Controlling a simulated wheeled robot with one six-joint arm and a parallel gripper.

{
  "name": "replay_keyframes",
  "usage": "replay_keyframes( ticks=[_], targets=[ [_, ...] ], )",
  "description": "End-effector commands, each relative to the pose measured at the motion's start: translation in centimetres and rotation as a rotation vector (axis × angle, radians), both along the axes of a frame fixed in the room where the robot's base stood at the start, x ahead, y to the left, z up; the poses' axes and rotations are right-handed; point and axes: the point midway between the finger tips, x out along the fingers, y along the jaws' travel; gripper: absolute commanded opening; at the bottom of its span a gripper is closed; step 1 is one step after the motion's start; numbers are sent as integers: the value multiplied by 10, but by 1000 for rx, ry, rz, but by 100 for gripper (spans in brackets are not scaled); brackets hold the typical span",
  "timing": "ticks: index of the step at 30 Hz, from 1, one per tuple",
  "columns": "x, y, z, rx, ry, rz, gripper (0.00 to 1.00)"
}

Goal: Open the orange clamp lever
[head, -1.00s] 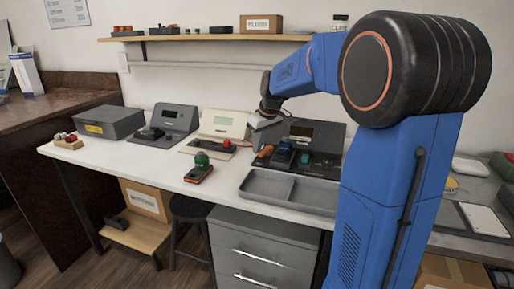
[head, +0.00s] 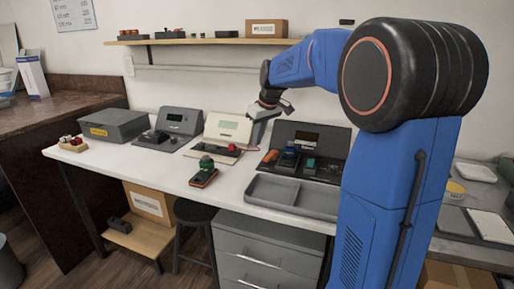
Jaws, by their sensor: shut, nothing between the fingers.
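The orange clamp lever (head: 270,156) lies low at the left end of a dark test station (head: 318,137) with a small screen. Blue and teal parts (head: 287,159) sit just right of it. My gripper (head: 272,110) is above and behind the lever, in front of the wall, clear of the lever and the station. It is shut and empty, though its fingertips are small and hard to make out. The lever's exact angle is too small to tell.
A cream station (head: 226,125) and another dark station (head: 181,122) stand to the left. A grey tray (head: 290,192) lies in front of the lever's station. A green-and-orange device (head: 204,174) stands on the white bench. A shelf (head: 215,41) runs above.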

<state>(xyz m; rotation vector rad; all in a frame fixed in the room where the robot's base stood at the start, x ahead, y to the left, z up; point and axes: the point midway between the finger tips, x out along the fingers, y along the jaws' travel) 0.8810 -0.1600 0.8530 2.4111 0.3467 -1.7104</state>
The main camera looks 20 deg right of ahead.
Motion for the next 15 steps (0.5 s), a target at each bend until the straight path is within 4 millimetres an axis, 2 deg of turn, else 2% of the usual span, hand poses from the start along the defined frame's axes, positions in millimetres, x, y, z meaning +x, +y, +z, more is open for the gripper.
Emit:
replay_keyframes(
  ticks=[1,6,15],
  targets=[
    [-2,-2,10,-1,-3,-2,0],
    [-10,-7,35,0,-2,-1,0],
    [-16,-10,53,0,0,0,0]
  ],
)
